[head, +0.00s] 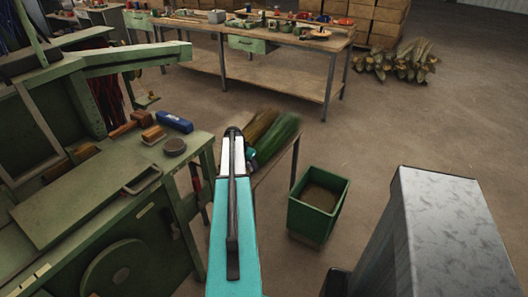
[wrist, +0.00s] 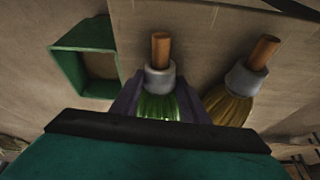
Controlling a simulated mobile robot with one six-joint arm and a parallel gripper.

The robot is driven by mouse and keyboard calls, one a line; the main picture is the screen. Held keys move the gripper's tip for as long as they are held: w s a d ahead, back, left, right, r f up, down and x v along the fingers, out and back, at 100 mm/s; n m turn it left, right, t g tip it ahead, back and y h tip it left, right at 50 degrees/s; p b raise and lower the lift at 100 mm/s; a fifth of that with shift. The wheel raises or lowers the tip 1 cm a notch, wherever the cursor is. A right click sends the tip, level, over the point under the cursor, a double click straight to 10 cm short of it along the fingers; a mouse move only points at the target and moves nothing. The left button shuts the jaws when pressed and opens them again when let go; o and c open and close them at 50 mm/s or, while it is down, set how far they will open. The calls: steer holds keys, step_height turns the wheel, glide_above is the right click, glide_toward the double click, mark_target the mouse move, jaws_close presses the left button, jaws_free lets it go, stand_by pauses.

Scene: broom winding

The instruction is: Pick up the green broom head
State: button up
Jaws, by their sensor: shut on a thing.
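The green broom head (wrist: 158,106) is in the middle of the wrist view, with a grey collar and a short wooden stub pointing away from me. My gripper (wrist: 160,92) has a dark finger on each side of it and is shut on it near the collar. In the head view the green broom head (head: 281,137) shows beyond my arm, over a narrow bench; my arm hides its near end. I cannot tell whether it still touches the bench.
A tan broom head (wrist: 234,97) lies close to the right; it also shows in the head view (head: 260,126). A green bin (head: 310,217) stands right of the bench. A green machine (head: 95,190) is at the left. A long worktable (head: 270,65) stands behind, with open floor between.

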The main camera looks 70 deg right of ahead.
steer(key=shift+r, duration=0.2)
steer(key=shift+r+b, duration=0.45)
steer(key=shift+r, duration=0.4)
steer(key=shift+s+a+r+b, duration=0.15)
steer(key=shift+r, duration=0.25)
steer(key=shift+s+a+r+b, duration=0.1)
steer(key=shift+a+r+b, duration=0.05)
steer(key=shift+r, duration=0.2)
steer(key=s+a+r+b, duration=0.1)
steer(key=s+a+b, duration=0.2)
steer(key=s+a, duration=0.6)
steer(key=shift+a+r, duration=0.25)
steer(key=shift+a, duration=1.35)
